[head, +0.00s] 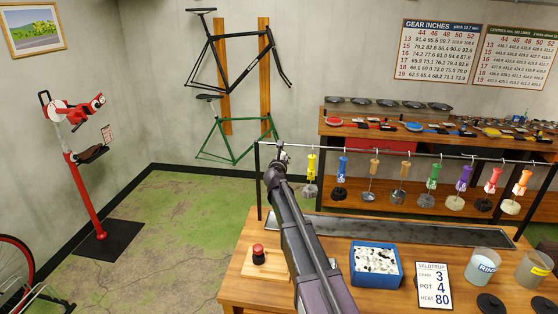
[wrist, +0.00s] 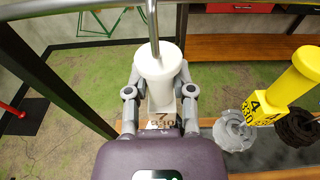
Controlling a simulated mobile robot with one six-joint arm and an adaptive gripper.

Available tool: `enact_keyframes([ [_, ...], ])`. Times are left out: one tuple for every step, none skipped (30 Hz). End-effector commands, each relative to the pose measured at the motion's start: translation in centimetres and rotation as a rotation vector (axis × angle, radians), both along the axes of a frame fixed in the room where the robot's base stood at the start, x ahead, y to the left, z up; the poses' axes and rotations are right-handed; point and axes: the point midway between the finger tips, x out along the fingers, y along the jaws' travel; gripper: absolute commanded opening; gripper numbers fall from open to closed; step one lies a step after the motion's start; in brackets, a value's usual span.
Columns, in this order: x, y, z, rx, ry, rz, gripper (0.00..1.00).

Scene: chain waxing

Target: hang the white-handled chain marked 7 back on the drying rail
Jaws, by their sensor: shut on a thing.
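My gripper (wrist: 158,100) is shut on a white handle (wrist: 158,68) in the wrist view, one finger on each side. A tag with dark print, partly hidden by my gripper, shows low on the handle. A metal hook (wrist: 152,25) rises from its top to the picture's upper edge. I cannot tell whether the hook rests on the rail; the chain below is hidden. In the head view, my gripper (head: 277,158) is at the left end of the drying rail (head: 375,150), left of the yellow-handled chain (head: 311,168). That yellow handle, marked 4, also shows in the wrist view (wrist: 293,85).
Several chains with coloured handles hang along the rail to the right, including a blue one (head: 342,168). Below are a dark tray (head: 400,231), a blue box of white pellets (head: 376,284), a sign (head: 434,286) and a red-topped button (head: 258,254) on the bench.

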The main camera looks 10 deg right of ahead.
Motion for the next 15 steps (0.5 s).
enact_keyframes([
  [0.0,0.02,0.02,0.0,0.0,0.0,0.0],
  [0.0,0.02,0.02,0.0,0.0,0.0,0.0],
  [0.0,0.03,0.02,0.0,0.0,0.001,0.0],
  [0.0,0.03,0.02,0.0,0.0,0.001,0.0],
  [0.0,0.03,0.02,0.0,0.0,0.001,0.0],
  [0.0,0.03,0.02,0.0,0.0,0.001,0.0],
  [0.0,0.03,0.02,0.0,0.0,0.001,0.0],
  [0.0,0.03,0.02,0.0,0.0,0.001,0.0],
  [0.01,0.04,0.02,0.0,0.0,0.001,0.41],
  [0.01,0.04,0.02,0.0,0.0,0.001,0.5],
  [0.01,0.04,0.02,0.0,0.0,0.001,0.58],
  [0.01,0.04,0.02,0.0,0.0,0.001,0.7],
  [0.01,0.04,0.02,0.0,0.0,0.001,0.72],
  [0.0,0.05,0.02,0.0,0.0,0.001,0.72],
  [0.0,0.05,0.02,0.0,0.0,0.001,0.72],
])
